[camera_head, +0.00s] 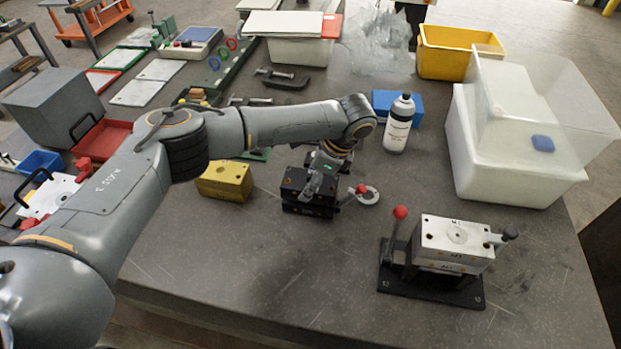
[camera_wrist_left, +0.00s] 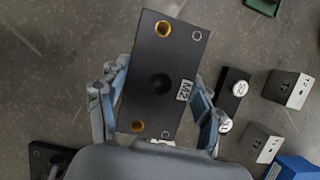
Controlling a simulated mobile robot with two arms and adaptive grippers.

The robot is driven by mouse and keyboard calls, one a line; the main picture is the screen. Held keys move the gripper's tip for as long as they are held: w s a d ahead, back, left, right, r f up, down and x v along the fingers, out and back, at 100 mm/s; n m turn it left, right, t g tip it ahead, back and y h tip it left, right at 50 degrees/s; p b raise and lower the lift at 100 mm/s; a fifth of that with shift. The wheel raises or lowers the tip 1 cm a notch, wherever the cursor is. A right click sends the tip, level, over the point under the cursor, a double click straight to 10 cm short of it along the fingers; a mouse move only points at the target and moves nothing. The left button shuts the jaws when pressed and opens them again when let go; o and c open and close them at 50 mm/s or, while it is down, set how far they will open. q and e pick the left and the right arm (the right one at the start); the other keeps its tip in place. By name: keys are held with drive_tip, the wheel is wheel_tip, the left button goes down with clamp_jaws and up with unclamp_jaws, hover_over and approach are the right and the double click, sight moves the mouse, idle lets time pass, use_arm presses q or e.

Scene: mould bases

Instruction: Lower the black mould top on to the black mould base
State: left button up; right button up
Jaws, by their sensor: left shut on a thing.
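The black mould top (camera_head: 298,180) is between the fingers of my left gripper (camera_head: 322,178), which is shut on it from both sides. In the left wrist view the black mould top (camera_wrist_left: 160,85) shows its upper face, with a dark central hole, two brass-coloured bushings and an "M2" label. The black mould base (camera_head: 305,209) is directly below it on the table and mostly hidden. I cannot tell whether the two touch. The left gripper also shows in the left wrist view (camera_wrist_left: 158,105). My right gripper is in no view.
A white mould in a black fixture (camera_head: 430,287) stands front right. The front middle table is clear.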

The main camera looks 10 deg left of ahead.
use_arm(q)
drive_tip(key=shift+f, duration=0.3)
idle(0.4)
drive_tip(key=o, duration=1.9)
